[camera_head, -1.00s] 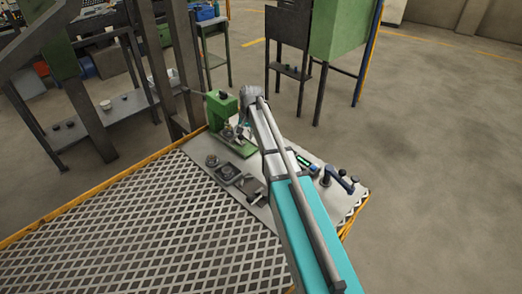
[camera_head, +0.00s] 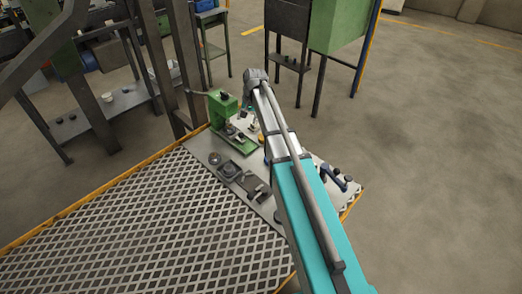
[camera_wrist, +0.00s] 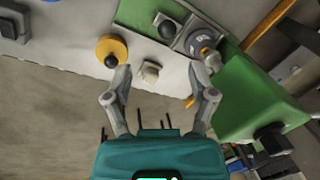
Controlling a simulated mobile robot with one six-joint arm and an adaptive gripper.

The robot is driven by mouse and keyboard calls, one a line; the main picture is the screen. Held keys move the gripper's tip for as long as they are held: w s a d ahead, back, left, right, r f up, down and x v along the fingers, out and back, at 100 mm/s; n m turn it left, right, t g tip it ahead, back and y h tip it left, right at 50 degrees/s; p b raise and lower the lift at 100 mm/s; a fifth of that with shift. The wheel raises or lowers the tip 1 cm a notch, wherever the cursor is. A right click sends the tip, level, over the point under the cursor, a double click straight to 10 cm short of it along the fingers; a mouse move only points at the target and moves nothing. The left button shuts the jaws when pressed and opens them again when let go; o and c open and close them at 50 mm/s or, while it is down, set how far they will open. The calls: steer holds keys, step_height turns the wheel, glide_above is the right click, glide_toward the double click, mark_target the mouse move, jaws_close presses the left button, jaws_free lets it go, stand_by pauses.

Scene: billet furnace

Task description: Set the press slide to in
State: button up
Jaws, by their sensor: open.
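The green press (camera_head: 222,108) stands at the far corner of the metal bench. In the wrist view its green body (camera_wrist: 245,95) is at the right and its green base (camera_wrist: 140,12) at the top. On the base are a round black knob (camera_wrist: 167,29) and a grey round fitting (camera_wrist: 201,42), which may belong to the slide; I cannot tell the slide's position. My gripper (camera_wrist: 160,72) is open and empty, its fingers pointing toward the bench edge beside the press base. A small white block (camera_wrist: 150,72) shows between the fingertips. In the head view my gripper is mostly hidden near the press.
A yellow disc with a black knob (camera_wrist: 111,50) lies left of the fingers. Dark round fixtures (camera_head: 229,169) and a blue tool (camera_head: 335,178) sit on the bench. A yellow-edged mesh surface (camera_head: 130,225) lies in front. Open floor is at the right.

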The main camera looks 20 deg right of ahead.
steer(key=s+r+n+h+p, duration=0.2)
steer(key=s+n, duration=0.5)
steer(key=s, duration=1.7)
steer(key=shift+a+r+g+p, duration=0.4)
steer(key=shift+r+p, duration=0.2)
steer(key=shift+r, duration=0.15)
steer(key=s+m, duration=0.1)
steer(key=s, duration=0.2)
steer(key=shift+s+m, duration=0.35)
steer(key=shift+m, duration=0.05)
